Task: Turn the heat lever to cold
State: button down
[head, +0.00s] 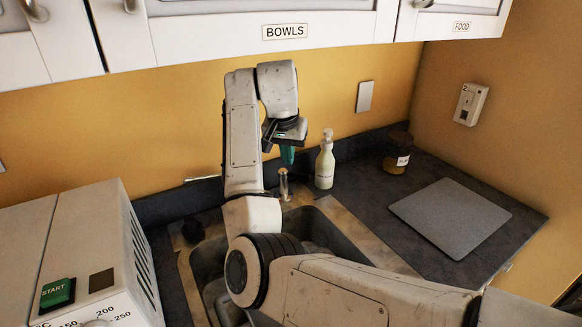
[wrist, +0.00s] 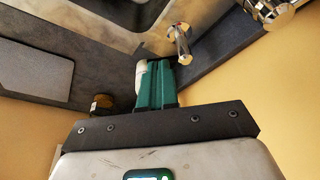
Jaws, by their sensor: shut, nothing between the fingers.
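A small upright chrome lever (head: 284,186), which appears to be the heat lever, stands on the counter at the back edge of the sink. It also shows in the wrist view (wrist: 183,46), just right of my fingertips. Which way it is set is too small to tell. My gripper (head: 287,155) is shut and empty, its green fingers pointing down above and close to the lever in the head view. In the wrist view the fingers (wrist: 156,66) are together and appear apart from the lever.
A white soap bottle (head: 325,162) stands close, right of the lever. A dark-lidded jar (head: 397,155) and a grey board (head: 450,215) lie farther right. The sink (head: 345,232) is partly hidden by my arm. A chrome tap (wrist: 272,10) shows in the wrist view. Cabinets (head: 230,35) hang above.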

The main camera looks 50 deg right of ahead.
aim_at(298, 177)
jog(key=shift+m+h, duration=0.4)
jog(key=shift+h, duration=0.4)
jog(key=p+x, duration=0.1)
jog(key=x, duration=0.3)
jog(key=p+x, duration=0.1)
jog(key=x, duration=0.3)
jog(key=p+x, duration=0.1)
jog(key=x, duration=0.3)
jog(key=shift+s+d+p, duration=0.15)
jog(key=shift+d+p, duration=0.25)
jog(key=shift+d, duration=0.5)
jog(key=shift+d, duration=0.1)
